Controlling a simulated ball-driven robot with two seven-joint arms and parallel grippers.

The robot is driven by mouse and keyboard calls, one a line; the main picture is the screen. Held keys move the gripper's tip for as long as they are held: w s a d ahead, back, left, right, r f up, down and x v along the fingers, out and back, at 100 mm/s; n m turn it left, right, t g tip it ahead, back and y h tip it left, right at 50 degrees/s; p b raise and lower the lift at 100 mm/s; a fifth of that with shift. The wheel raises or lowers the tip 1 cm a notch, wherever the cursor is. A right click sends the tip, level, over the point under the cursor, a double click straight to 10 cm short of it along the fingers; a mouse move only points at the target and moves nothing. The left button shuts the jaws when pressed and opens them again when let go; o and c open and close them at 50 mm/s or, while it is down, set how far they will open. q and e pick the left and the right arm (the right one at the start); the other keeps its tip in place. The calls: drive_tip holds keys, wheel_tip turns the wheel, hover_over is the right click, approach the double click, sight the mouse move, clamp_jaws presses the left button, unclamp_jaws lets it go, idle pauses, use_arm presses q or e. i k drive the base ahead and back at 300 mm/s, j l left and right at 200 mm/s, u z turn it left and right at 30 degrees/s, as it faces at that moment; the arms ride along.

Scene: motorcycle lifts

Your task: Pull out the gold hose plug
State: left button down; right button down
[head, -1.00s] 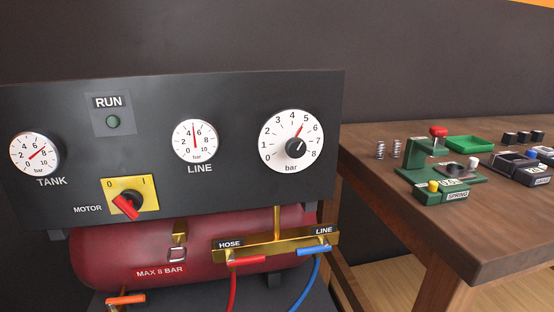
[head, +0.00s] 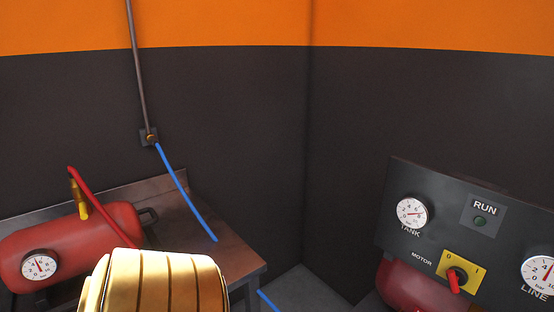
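A yellow-gold fitting (head: 80,203) stands on top of a small red tank (head: 55,248) at the lower left. A red hose (head: 88,192) runs by its upper end and down to the right. At this size I cannot tell whether this is the gold hose plug or how it is seated. A small gold fitting (head: 150,137) also shows on the wall outlet, above a blue hose (head: 185,190). A large gold banded shape (head: 155,285) fills the near foreground; I cannot tell whether it is part of me. Neither gripper is recognisable.
The small tank stands on a bench (head: 228,255) against the wall, with a gauge (head: 39,265) on its front. The compressor panel (head: 440,200) with its red motor switch (head: 456,279) is at the right. Open floor (head: 305,288) shows between them.

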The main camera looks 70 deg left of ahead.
sight(77, 192)
drive_tip(key=u, duration=5.05)
drive_tip(key=k+l, duration=0.15)
drive_tip(key=l, duration=0.15)
drive_tip(key=k+l, duration=0.1)
drive_tip(key=l, duration=0.25)
drive_tip(key=k+l+u, duration=0.1)
drive_tip(key=l, duration=0.2)
drive_tip(key=k+l, duration=0.2)
drive_tip(key=l+u, duration=0.05)
drive_tip(key=l, duration=0.05)
